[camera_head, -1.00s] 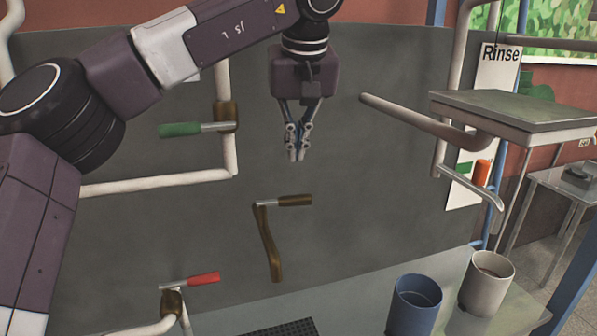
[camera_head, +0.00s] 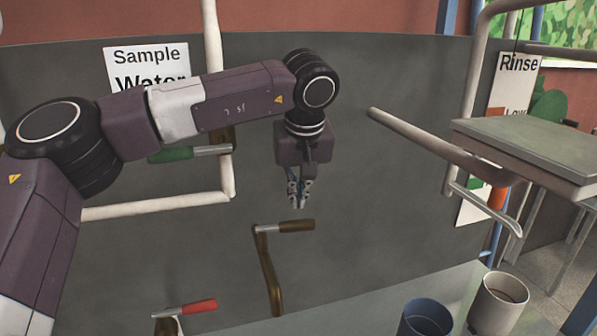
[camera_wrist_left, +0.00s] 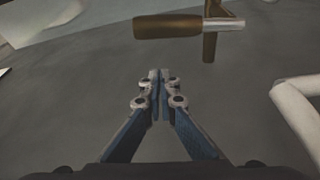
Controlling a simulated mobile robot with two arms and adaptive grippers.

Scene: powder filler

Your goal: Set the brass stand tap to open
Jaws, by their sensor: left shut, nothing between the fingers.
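The brass stand tap (camera_head: 268,270) stands in the middle of the head view, with a bent brass body. Its lever has a brown grip (camera_head: 297,226) pointing right, about level. In the left wrist view the tap's lever (camera_wrist_left: 168,26) lies across the top, ahead of the fingertips. My left gripper (camera_head: 298,205) points down, shut and empty, just above the grip in the head view. A gap shows between fingertips and lever in the wrist view (camera_wrist_left: 160,74). My right gripper is in neither view.
A green-handled tap (camera_head: 172,154) is on the white pipe behind my left arm. A red-handled tap (camera_head: 198,306) is at the lower left. A blue cup (camera_head: 427,318) and a white cup (camera_head: 498,300) stand at lower right. A grey shelf (camera_head: 530,145) juts in at right.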

